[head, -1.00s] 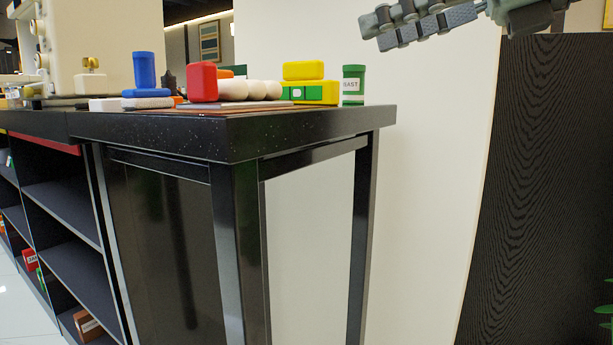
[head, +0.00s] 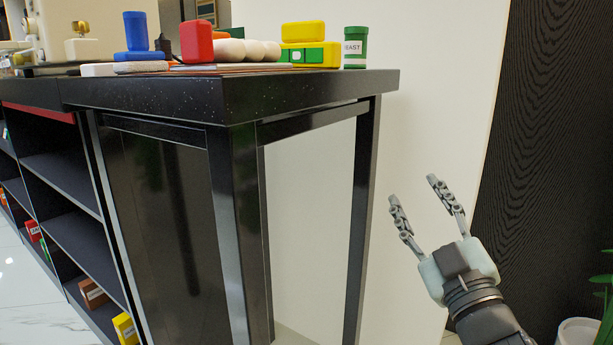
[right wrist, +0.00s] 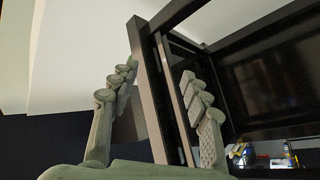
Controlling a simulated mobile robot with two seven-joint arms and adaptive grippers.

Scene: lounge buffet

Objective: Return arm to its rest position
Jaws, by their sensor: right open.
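My right gripper (head: 413,204) is open and empty in the head view, to the right of the black counter's end leg. Its arm comes in from the bottom right, and the fingers point up and to the left. In the right wrist view the two fingers (right wrist: 157,88) are spread with nothing held between them. A dark counter leg shows behind and between them. My left gripper is not in view.
The black counter (head: 310,92) carries a red block (head: 196,42), yellow boxes (head: 303,32), a green can (head: 355,47) and white rolls (head: 250,50). Open shelves (head: 66,190) are at left. A dark wood panel (head: 550,120) and potted plant (head: 579,332) are at right.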

